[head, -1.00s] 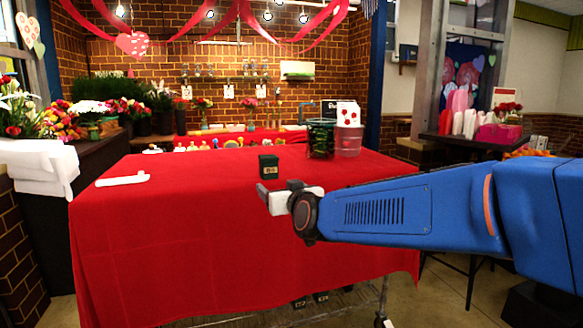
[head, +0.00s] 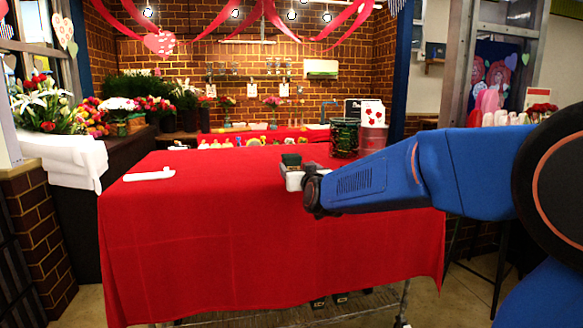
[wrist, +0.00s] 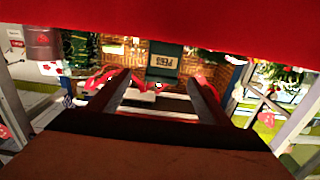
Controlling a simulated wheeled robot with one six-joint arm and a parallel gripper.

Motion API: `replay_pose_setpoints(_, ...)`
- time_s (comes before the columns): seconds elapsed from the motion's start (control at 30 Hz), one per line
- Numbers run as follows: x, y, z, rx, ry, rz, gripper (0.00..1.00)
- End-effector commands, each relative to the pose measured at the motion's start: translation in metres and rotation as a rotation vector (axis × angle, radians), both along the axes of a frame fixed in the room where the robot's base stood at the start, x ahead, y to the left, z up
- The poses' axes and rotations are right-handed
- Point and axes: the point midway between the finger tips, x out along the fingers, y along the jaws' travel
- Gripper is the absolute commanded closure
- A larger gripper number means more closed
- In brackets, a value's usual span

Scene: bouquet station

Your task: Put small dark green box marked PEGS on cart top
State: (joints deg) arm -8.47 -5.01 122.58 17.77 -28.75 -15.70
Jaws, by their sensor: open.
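The small dark green box (head: 291,160) stands upright on the red-covered table (head: 200,240), toward its right half. In the wrist view the box (wrist: 164,62) shows its pale PEGS label, beyond the fingertips and roughly midway between them. My gripper (head: 292,180) is at the near side of the box and hides its lower part in the head view. In the wrist view my gripper (wrist: 158,82) is open, with nothing held between its fingers. I cannot make out a cart separate from this cloth-covered table.
A white object (head: 149,174) lies at the table's left. A dark green wire-like container (head: 344,138) and a pink bucket (head: 373,138) stand at the back right. The middle left of the cloth is clear. Dark boxes (head: 340,298) sit on a low shelf underneath.

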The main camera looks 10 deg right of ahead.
Motion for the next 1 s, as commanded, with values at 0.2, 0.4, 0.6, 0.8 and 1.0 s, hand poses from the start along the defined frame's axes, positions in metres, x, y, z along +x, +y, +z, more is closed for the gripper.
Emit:
replay_pose_setpoints(0.2,0.015,0.000,0.000,0.000,0.000,0.000,0.28)
replay_pose_setpoints(0.4,0.024,0.001,0.000,0.000,0.001,0.000,0.28)
replay_pose_setpoints(0.6,0.049,0.004,-0.001,0.000,0.001,0.000,0.28)
replay_pose_setpoints(0.8,0.068,0.004,0.000,0.000,0.000,0.000,0.28)
replay_pose_setpoints(1.0,0.068,0.004,0.000,0.000,0.000,0.000,0.28)
